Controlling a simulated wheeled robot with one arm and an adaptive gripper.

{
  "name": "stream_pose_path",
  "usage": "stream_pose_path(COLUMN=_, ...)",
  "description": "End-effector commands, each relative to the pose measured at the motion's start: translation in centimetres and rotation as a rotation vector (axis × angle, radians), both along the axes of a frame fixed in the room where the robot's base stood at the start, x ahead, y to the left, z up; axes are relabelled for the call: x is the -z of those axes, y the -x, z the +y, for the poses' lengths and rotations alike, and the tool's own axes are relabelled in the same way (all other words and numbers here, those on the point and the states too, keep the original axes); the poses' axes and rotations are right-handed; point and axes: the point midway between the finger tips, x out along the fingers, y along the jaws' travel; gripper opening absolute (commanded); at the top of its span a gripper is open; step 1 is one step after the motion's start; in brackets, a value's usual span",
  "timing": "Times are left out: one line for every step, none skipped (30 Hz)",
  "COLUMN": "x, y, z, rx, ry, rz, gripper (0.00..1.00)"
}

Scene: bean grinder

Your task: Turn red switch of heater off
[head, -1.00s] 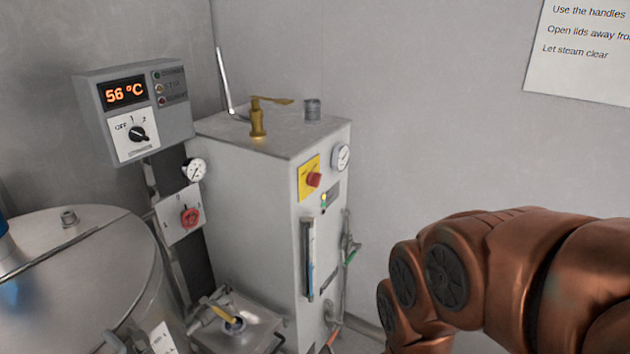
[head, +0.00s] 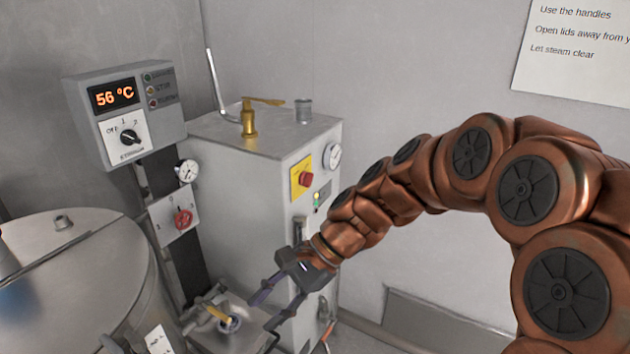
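The grey cabinet (head: 245,185) in the middle carries a red switch (head: 306,180) on a yellow plate, high on its right-hand face. A second red knob (head: 183,219) sits on a white plate below the control box at left. I cannot tell from labels which one belongs to the heater. My gripper (head: 267,312) is open and empty, pointing down and left in front of the cabinet's lower part. It is well below the red switch on the yellow plate and apart from both red knobs.
A control box (head: 120,115) reads 56 °C and has a black rotary knob (head: 129,137). A large metal vessel (head: 90,265) stands at left. A brass valve (head: 249,119) tops the cabinet.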

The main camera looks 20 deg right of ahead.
Motion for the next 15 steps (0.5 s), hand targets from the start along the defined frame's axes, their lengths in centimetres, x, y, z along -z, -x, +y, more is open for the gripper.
stream_pose_path(x=-0.5, y=-1.8, z=0.1, rx=0.066, ry=-0.047, rz=0.045, gripper=0.39)
stream_pose_path(x=-0.8, y=-2.9, z=0.2, rx=0.105, ry=-0.074, rz=0.069, gripper=0.39)
stream_pose_path(x=-1.2, y=-4.3, z=0.2, rx=0.158, ry=-0.109, rz=0.101, gripper=0.39)
stream_pose_path(x=-1.5, y=-5.4, z=0.1, rx=0.197, ry=-0.138, rz=0.127, gripper=0.39)
stream_pose_path(x=-1.7, y=-6.4, z=0.0, rx=0.236, ry=-0.165, rz=0.155, gripper=0.39)
stream_pose_path(x=-2.1, y=-7.8, z=-0.2, rx=0.288, ry=-0.202, rz=0.192, gripper=0.39)
stream_pose_path(x=-2.3, y=-8.9, z=-0.4, rx=0.325, ry=-0.231, rz=0.219, gripper=0.39)
stream_pose_path(x=-2.5, y=-10.0, z=-0.7, rx=0.365, ry=-0.259, rz=0.249, gripper=0.39)
stream_pose_path(x=-2.8, y=-11.5, z=-1.1, rx=0.416, ry=-0.297, rz=0.286, gripper=0.39)
stream_pose_path(x=-3.0, y=-12.7, z=-1.5, rx=0.455, ry=-0.325, rz=0.314, gripper=0.39)
stream_pose_path(x=-3.2, y=-13.8, z=-2.0, rx=0.493, ry=-0.355, rz=0.341, gripper=0.39)
stream_pose_path(x=-3.3, y=-15.3, z=-2.7, rx=0.544, ry=-0.394, rz=0.382, gripper=0.39)
stream_pose_path(x=-3.3, y=-16.4, z=-3.3, rx=0.582, ry=-0.424, rz=0.413, gripper=0.39)
stream_pose_path(x=-3.4, y=-17.5, z=-3.9, rx=0.618, ry=-0.453, rz=0.443, gripper=0.39)
stream_pose_path(x=-3.4, y=-18.9, z=-4.8, rx=0.667, ry=-0.493, rz=0.481, gripper=0.39)
